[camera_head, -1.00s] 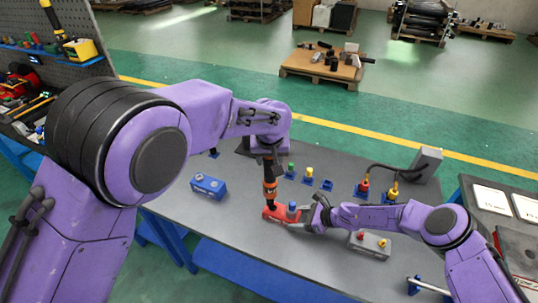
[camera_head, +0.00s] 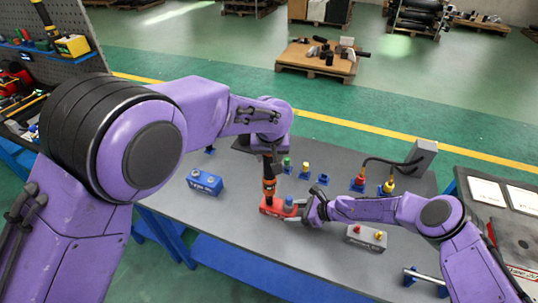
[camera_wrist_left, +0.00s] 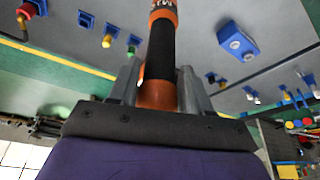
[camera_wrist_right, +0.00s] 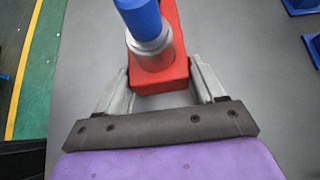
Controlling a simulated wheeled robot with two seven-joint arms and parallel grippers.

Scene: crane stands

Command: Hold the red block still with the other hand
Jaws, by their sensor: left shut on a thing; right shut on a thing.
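The red block (camera_head: 280,211) lies on the grey bench (camera_head: 235,222), with a blue-topped silver fitting (camera_wrist_right: 143,25) standing on it. My right gripper (camera_wrist_right: 160,78) is shut on the near end of the red block, one finger along each side; in the head view it reaches in from the right. My left gripper (camera_wrist_left: 160,78) is shut on a black-and-orange tool (camera_head: 269,185). The tool stands upright over the left end of the red block. Its tip looks to meet the block's top, but the contact is hidden.
A blue block (camera_head: 205,181) is at left on the bench, and a grey block (camera_head: 366,237) is at right. Small blue holders with a green piece (camera_head: 286,163) and a yellow piece (camera_head: 305,169) stand behind. A grey box (camera_head: 420,158) with cables stands back right.

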